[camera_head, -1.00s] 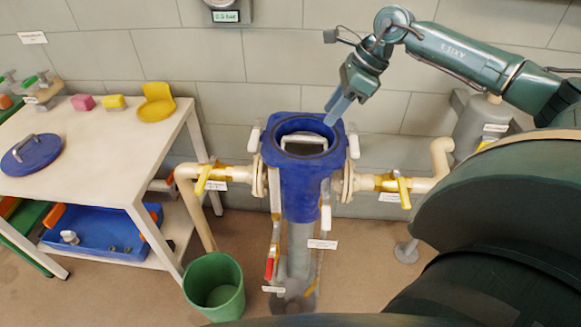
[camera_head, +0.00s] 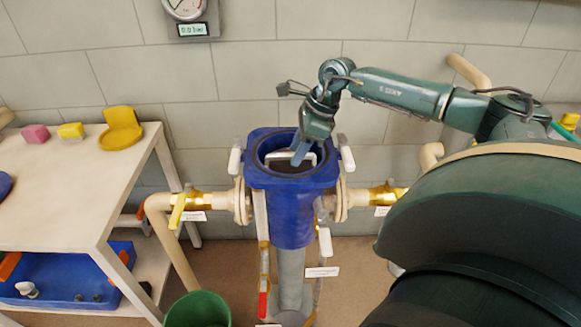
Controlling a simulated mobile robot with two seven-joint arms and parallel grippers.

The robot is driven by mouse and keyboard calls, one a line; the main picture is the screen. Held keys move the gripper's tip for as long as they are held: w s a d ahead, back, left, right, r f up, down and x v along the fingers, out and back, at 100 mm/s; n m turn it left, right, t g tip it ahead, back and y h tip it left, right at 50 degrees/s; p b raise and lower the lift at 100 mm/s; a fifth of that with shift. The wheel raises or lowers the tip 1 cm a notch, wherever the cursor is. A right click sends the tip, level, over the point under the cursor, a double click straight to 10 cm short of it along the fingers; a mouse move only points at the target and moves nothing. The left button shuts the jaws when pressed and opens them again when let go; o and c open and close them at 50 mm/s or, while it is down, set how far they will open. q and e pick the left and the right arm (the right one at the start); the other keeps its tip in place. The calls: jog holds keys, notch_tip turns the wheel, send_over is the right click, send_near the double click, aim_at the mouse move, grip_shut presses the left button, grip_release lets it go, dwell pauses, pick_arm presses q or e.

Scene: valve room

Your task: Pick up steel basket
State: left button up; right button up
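The steel basket's pale handle (camera_head: 279,154) shows inside the round opening of the blue strainer body (camera_head: 291,217) at the centre. The rest of the basket is hidden in the housing. My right gripper (camera_head: 300,153) points down at the opening, with its grey-blue fingertips at the handle, overlapping it in view. I cannot tell whether the fingers touch or hold the handle, nor how far apart they are. My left gripper is not in view.
A pale table (camera_head: 70,215) stands at the left with pink and yellow pieces on it. A green bucket (camera_head: 198,312) is on the floor. Pipes with yellow valve handles (camera_head: 178,210) join the strainer from both sides. A pressure gauge (camera_head: 186,8) hangs on the wall.

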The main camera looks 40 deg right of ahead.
aim_at(290, 159)
jog(key=x, duration=0.5)
jog(key=shift+w+a, duration=0.2)
jog(key=shift+a, duration=0.1)
jog(key=shift+c, duration=0.5)
grip_shut()
jog(key=shift+r, duration=0.15)
dwell(0.4)
